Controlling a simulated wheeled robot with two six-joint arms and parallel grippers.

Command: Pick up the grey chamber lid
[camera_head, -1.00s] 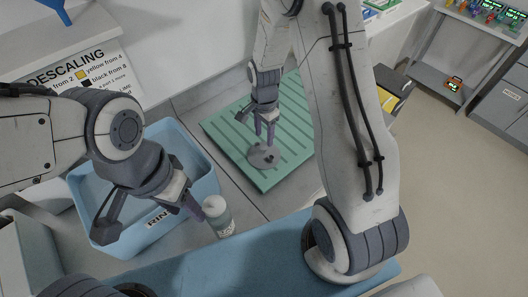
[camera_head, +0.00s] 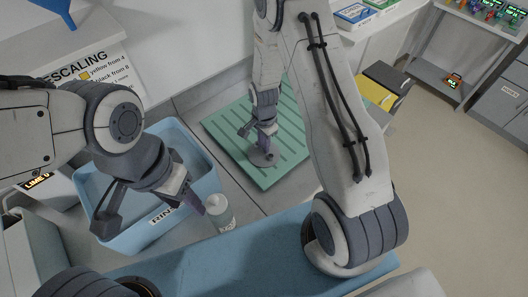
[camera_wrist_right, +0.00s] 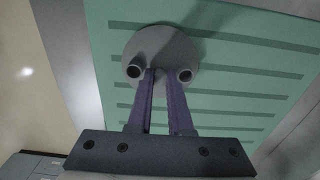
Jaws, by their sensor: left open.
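The grey chamber lid (camera_head: 262,157) is a round disc lying on the green ribbed mat (camera_head: 223,127). In the right wrist view the lid (camera_wrist_right: 188,51) shows two round ports, with a small knob between them. My right gripper (camera_head: 266,143) is over the lid from above. Its two purple fingers (camera_wrist_right: 160,80) reach down on either side of the knob, slightly apart; whether they press on it is not clear. In the head view the fingers partly cover the lid.
The light-blue rinse tub (camera_head: 207,183) stands left of the mat. The small white-capped bottle (camera_head: 219,214) stands at its right front corner. A descaling sign (camera_head: 95,70) is behind. A black and yellow box (camera_head: 386,84) is at the right.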

